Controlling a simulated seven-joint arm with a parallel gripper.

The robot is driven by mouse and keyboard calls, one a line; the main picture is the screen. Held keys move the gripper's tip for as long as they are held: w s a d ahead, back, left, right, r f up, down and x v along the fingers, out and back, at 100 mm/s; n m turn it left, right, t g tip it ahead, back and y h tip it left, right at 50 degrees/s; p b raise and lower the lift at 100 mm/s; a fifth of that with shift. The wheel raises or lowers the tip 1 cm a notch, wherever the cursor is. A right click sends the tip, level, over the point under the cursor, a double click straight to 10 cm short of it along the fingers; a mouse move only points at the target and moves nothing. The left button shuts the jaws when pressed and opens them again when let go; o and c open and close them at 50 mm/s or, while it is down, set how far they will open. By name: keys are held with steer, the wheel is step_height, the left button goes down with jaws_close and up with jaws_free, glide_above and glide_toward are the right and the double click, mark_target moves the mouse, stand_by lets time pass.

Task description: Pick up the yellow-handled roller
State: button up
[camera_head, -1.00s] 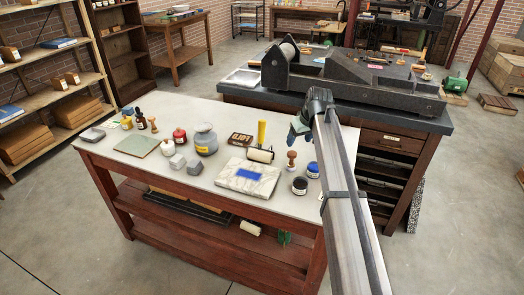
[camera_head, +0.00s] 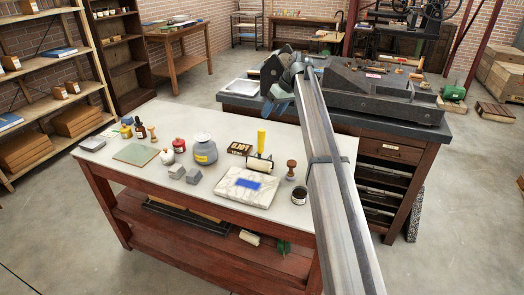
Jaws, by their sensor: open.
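The yellow-handled roller stands on the pale tabletop right of centre, its yellow handle (camera_head: 261,141) pointing up and its cream roller (camera_head: 259,164) low at the front. It is just behind the marble slab (camera_head: 248,187), which carries a blue ink patch. My gripper (camera_head: 272,104) is open and blue-grey, in the air above and a little right of the roller, clear of it. The finger tips are small and partly hidden by the wrist. My arm runs from the lower right up to it.
A brown block (camera_head: 240,148) stands left of the roller. A wooden-handled stamp (camera_head: 291,170) and a dark jar (camera_head: 299,196) stand to its right, near my arm. The dark press bench (camera_head: 390,120) lies behind.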

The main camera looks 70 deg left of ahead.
mark_target(259, 137)
steer(key=x, duration=0.8)
steer(key=shift+s+d+f, duration=0.15)
steer(key=shift+f, duration=0.15)
steer(key=shift+s+d+x, duration=0.15)
steer(key=shift+x, duration=1.2)
steer(key=shift+s+d+x, duration=0.15)
steer(key=shift+d+x, duration=0.05)
steer(key=shift+x, duration=1.15)
steer(key=shift+c, duration=0.4)
